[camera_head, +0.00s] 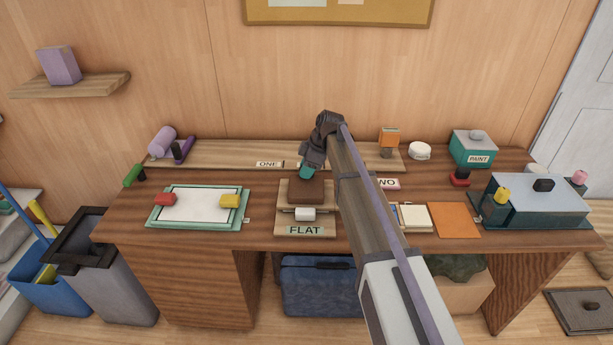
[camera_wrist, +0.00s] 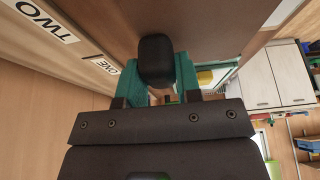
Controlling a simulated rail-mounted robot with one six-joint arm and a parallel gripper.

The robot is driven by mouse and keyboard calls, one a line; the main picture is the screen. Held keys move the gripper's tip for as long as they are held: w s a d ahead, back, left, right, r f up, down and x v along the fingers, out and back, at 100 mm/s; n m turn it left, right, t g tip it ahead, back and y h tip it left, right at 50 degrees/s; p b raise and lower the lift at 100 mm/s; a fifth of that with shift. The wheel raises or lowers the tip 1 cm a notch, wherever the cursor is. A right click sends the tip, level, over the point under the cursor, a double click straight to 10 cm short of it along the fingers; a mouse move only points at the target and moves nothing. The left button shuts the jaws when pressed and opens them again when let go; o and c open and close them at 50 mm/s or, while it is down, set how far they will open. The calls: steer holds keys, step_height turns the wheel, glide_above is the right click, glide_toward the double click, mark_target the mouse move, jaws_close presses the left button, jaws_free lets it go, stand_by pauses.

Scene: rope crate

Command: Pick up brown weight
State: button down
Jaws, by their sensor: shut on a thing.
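The brown weight (camera_head: 306,191) is a dark brown block below my gripper in the head view, over the wooden stand labelled FLAT (camera_head: 305,230). In the wrist view its broad brown face (camera_wrist: 205,22) fills the top, with a black knob (camera_wrist: 155,55) standing out from it. My gripper (camera_head: 305,171) has teal fingers, which show on both sides of the knob in the wrist view (camera_wrist: 157,72). They are shut on the knob. Whether the block touches the stand cannot be told.
A white roll (camera_head: 305,214) lies on the stand in front of the weight. A green tray (camera_head: 197,206) with red and yellow pieces is to the left. A notepad (camera_head: 413,217), an orange sheet (camera_head: 455,220) and a teal box (camera_head: 536,200) are to the right.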

step_height(320, 180, up, 10)
steer(key=p, duration=0.9)
steer(key=shift+r+p, duration=0.1)
steer(key=shift+p, duration=0.2)
steer(key=shift+f, duration=0.2)
